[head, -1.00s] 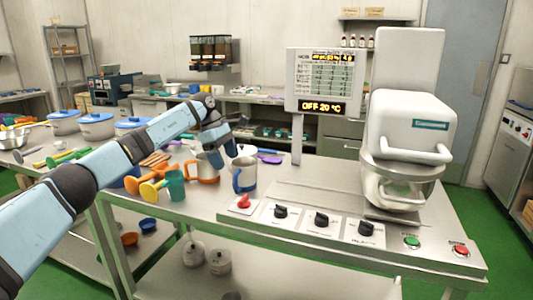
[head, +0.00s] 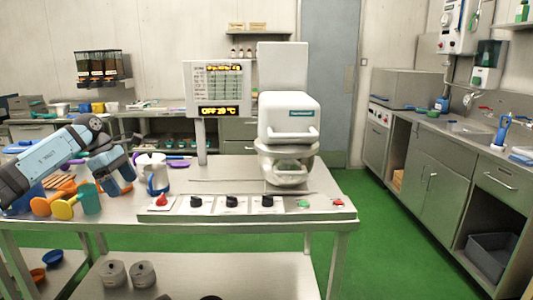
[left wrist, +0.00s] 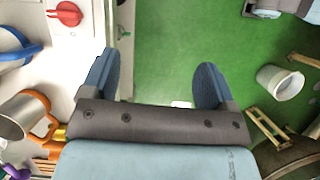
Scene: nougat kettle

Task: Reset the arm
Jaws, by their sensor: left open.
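My left arm (head: 45,165) comes in from the left over the metal table. My left gripper (head: 120,186) is open and points down, between the teal cup (head: 89,198) and the steel mug with the blue handle (head: 152,172). In the left wrist view the two blue fingers (left wrist: 155,80) are wide apart with nothing between them, only green floor and the table's edge behind. My right gripper is in no view.
The kettle machine (head: 288,125) stands on the table (head: 230,177) behind a row of knobs, with a display (head: 217,90) beside it. A red knob (left wrist: 66,12) and an orange-handled steel mug (left wrist: 22,116) lie left of the fingers in the wrist view. Green floor (head: 400,230) is clear at right.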

